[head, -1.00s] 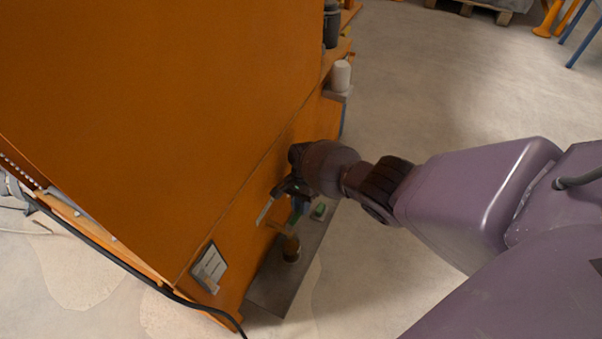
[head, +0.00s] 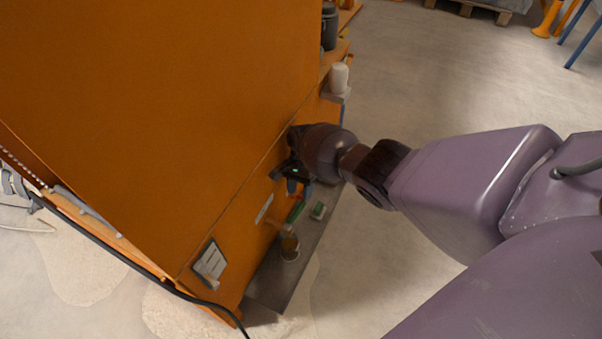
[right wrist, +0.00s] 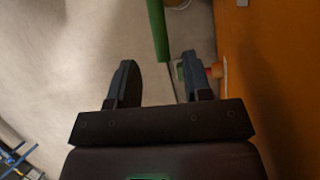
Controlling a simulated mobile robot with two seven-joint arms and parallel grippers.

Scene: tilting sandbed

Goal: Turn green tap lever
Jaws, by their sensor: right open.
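The green tap lever (head: 296,210) shows in the head view just below my right gripper, close to the orange panel. In the right wrist view the long green lever (right wrist: 158,28) comes down from the top edge, and its end is ahead of the gap between my fingers. My right gripper (right wrist: 161,82) is open with nothing between its fingers. In the head view the right gripper (head: 292,186) is beside the orange panel, partly hidden by its own wrist. The tap's body is too small to make out clearly. My left gripper is not in view.
The large orange panel (head: 150,120) stands close beside my right gripper. A grey ledge (head: 275,285) below holds a brownish cup (head: 289,247) and a small green block (head: 318,210). A white cylinder (head: 339,77) stands farther back. The floor to the right is open.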

